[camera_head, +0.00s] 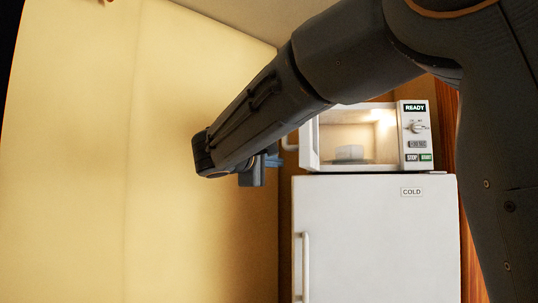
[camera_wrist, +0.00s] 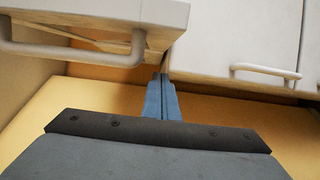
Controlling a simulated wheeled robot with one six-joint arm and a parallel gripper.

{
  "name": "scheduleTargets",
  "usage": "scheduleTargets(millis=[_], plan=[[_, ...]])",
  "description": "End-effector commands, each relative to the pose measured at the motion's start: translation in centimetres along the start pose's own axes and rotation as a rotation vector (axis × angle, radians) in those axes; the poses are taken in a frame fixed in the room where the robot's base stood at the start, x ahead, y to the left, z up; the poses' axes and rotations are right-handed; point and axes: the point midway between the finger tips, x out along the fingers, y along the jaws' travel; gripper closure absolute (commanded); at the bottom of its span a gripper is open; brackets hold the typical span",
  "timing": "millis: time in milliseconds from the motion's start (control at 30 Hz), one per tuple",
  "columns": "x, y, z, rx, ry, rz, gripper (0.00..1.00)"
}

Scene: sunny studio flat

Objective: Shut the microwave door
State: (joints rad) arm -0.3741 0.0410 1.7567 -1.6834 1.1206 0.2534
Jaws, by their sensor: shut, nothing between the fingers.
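The white microwave (camera_head: 414,140) stands on the fridge. Its door (camera_head: 308,146) is open, swung out at the left and seen nearly edge-on in the head view. Its handle (camera_head: 288,143) sticks out to the left. My gripper (camera_head: 274,160) is left of the door, partly hidden by my arm. Its blue fingers (camera_wrist: 162,80) are shut and empty, with tips near the door's lower edge; I cannot tell if they touch.
The white fridge (camera_head: 390,235) stands below the microwave, with a vertical handle (camera_head: 305,265) on its left side; this handle also shows in the wrist view (camera_wrist: 265,70). A plain yellow wall (camera_head: 120,150) fills the left. My arm crosses the upper head view.

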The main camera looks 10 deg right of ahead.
Motion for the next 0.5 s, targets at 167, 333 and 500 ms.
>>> scheduleTargets(millis=[167,333,500], plan=[[3.0,0.3,0.8,-0.001,-0.003,-0.001,1.0],[3.3,0.2,2.9,-0.001,-0.002,-0.001,1.0],[3.5,0.1,3.8,-0.001,0.0,0.0,1.0]])
